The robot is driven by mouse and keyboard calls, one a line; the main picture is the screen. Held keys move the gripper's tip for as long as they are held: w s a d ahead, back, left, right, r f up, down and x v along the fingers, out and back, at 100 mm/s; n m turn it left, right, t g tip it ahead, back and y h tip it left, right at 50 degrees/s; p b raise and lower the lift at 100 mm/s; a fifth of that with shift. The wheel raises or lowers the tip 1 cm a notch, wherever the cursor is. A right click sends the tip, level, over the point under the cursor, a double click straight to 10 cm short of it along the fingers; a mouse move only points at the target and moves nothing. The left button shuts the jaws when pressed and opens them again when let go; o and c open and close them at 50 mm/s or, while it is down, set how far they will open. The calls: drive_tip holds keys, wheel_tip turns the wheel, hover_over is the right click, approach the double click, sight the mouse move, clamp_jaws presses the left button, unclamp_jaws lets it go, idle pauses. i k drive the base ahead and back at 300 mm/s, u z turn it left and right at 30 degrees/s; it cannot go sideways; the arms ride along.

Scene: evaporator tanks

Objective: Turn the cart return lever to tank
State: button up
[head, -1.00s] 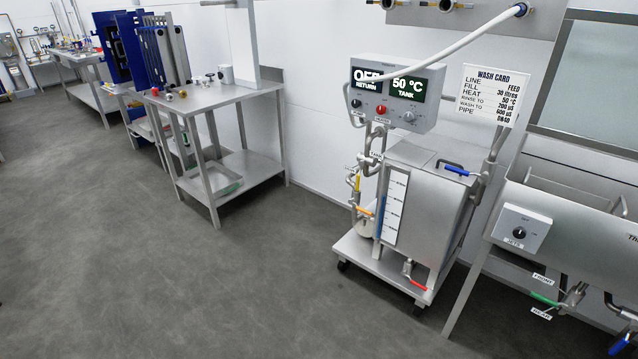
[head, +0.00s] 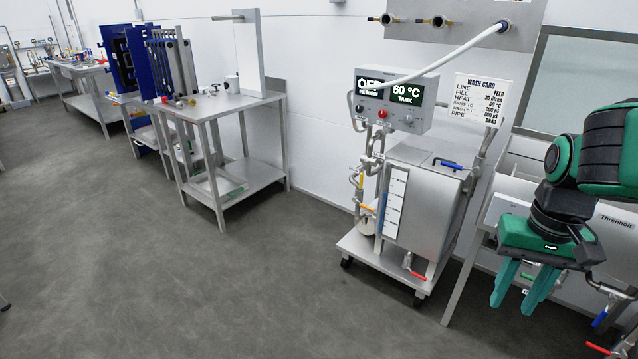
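The wash cart, a steel tank on a wheeled base (head: 418,215), stands right of centre in the head view. Its levers are a blue one (head: 452,165) on top, a yellow one (head: 360,182) and an orange one (head: 367,208) on the left pipework, and a red one (head: 417,275) low in front. I cannot read which is the return lever. The control box (head: 437,92) above reads "OFF RETURN" and "50 °C TANK". My green gripper (head: 513,306) hangs at the right, fingers pointing down, apart and empty. It is right of the cart, touching no lever.
A steel sink (head: 610,225) with valves stands right of the cart, partly behind my arm. A bench (head: 250,103) stands left. Grey floor in front is clear.

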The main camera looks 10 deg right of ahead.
sight(364, 162)
drive_tip(key=u, duration=0.15)
drive_tip(key=i, duration=1)
drive_tip(key=z, duration=0.05)
